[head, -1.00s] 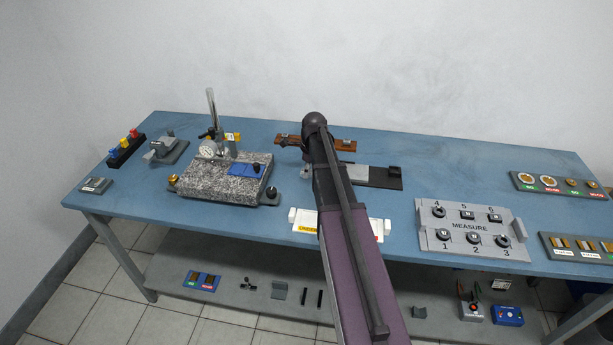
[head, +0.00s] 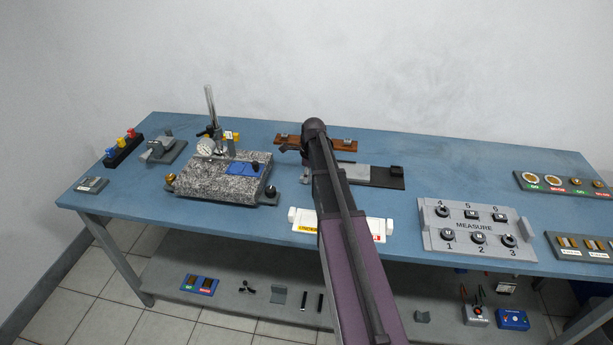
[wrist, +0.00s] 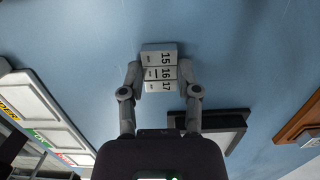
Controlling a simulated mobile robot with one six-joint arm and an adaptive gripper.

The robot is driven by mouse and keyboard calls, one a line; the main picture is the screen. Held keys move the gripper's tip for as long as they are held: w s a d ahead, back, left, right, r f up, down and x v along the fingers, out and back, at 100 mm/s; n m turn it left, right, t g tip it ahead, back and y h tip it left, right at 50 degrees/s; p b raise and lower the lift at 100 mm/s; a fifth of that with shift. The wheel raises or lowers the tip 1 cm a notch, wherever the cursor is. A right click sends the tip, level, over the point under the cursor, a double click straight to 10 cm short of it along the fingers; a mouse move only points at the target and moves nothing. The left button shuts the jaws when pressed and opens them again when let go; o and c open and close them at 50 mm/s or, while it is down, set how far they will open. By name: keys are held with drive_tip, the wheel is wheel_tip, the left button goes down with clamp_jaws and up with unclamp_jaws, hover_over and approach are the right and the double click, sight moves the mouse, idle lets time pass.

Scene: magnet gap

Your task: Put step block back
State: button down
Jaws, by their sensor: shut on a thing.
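The step block (wrist: 159,68) is a light grey stepped piece marked 15, 16 and 17. It sits between the fingers of my gripper (wrist: 159,78) in the wrist view, and the gripper is shut on it. Blue bench top shows around the block; I cannot tell whether it touches the bench or hangs above it.
A brown wooden rack (head: 345,145) lies behind my arm. A white labelled tray (head: 305,219) is at the bench's front edge. A granite stand (head: 205,180) is to the left, a grey MEASURE tray (head: 465,246) to the right. Open blue bench lies behind the MEASURE tray.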

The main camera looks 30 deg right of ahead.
sight(310, 177)
drive_tip(key=shift+f, duration=0.15)
drive_tip(key=shift+c, duration=1.6)
unclamp_jaws()
drive_tip(key=shift+r, duration=0.2)
wheel_tip(310, 177, up, 12)
drive_tip(key=d+p, duration=0.1)
drive_tip(key=p, duration=1.1)
drive_tip(key=shift+s, duration=0.45)
drive_tip(key=shift+d+f, duration=0.1)
